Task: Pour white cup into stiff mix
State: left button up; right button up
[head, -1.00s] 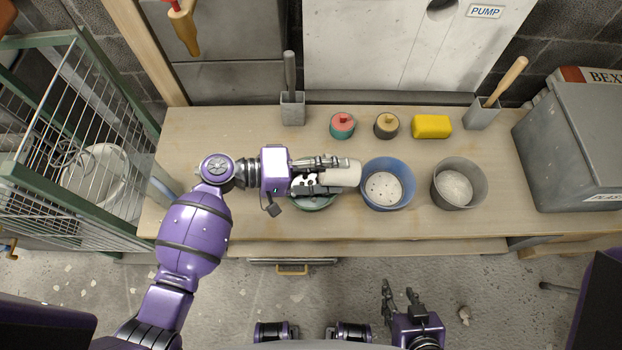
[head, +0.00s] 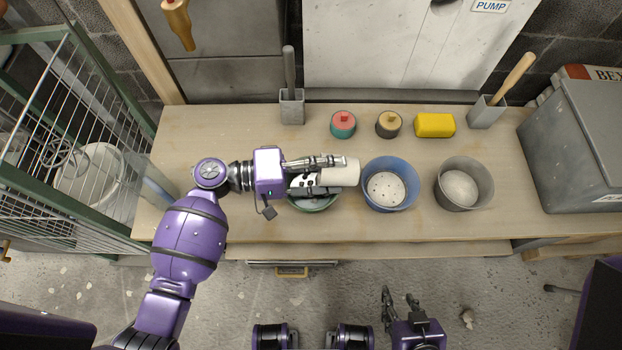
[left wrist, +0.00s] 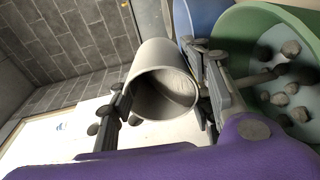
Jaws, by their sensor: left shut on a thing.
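My left gripper (head: 318,174) is shut on the white cup (head: 342,173), holding it tipped on its side above the bench. In the left wrist view the cup's open mouth (left wrist: 165,92) faces the camera, with greyish material inside. The green bowl (head: 318,208) is below the gripper and partly hidden by it. In the left wrist view the green bowl (left wrist: 262,20) holds pale material with grey lumps. The blue bowl (head: 375,202) holds pale material with dark specks. The grey bowl (head: 467,205) holds a pale grey mass. I cannot tell which is the stiff mix. My right gripper (head: 401,302) is open and empty, below the bench's front edge.
Red-topped (head: 343,122) and tan-topped (head: 389,123) round pots and a yellow block (head: 434,125) stand behind the bowls. Holders (head: 291,108) (head: 487,112) with handled tools flank them. A wire cage (head: 70,150) stands left, a grey bin (head: 575,150) right.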

pick_arm(q)
jog(key=shift+b, duration=0.35)
pick_arm(e)
jog(key=shift+s+f, duration=0.3)
jog(key=shift+f, duration=0.05)
pick_arm(q)
jog(key=shift+a+h+b, duration=0.1)
jog(key=shift+h+b, duration=0.4)
jog(key=shift+b, duration=0.1)
pick_arm(e)
jog(key=shift+w+a+f, duration=0.2)
jog(key=shift+f, duration=0.3)
pick_arm(q)
jog(key=shift+a+r+h+b, duration=0.2)
jog(key=shift+r+h+b, duration=0.4)
jog(key=shift+r+b, duration=0.2)
pick_arm(e)
jog(key=shift+s+f, duration=0.4)
jog(key=shift+f, duration=0.4)
